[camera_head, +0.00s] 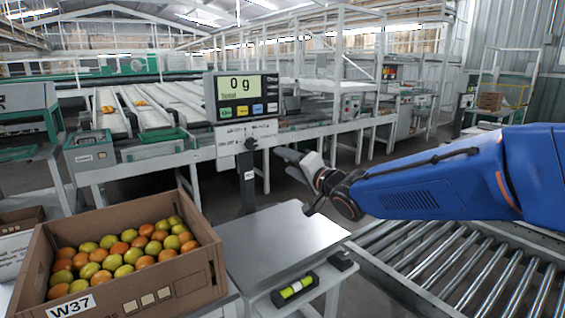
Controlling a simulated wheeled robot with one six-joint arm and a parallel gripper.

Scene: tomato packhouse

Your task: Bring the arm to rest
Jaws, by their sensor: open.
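My blue arm (433,183) reaches in from the right side of the view. My gripper (294,181) is at its left end, raised above the right part of the bare scale plate (281,240). The gripper is dark grey and small in the picture. It is open, and no object shows between its fingers. It is apart from the scale display (243,97), which stands behind the plate on a post and reads 0 g.
A cardboard box (139,299) marked W37, full of orange and yellow-green tomatoes, stands left of the scale. A spirit level (295,288) lies at the scale's front edge. A roller conveyor (470,265) runs at the right. Sorting lines (150,107) fill the back.

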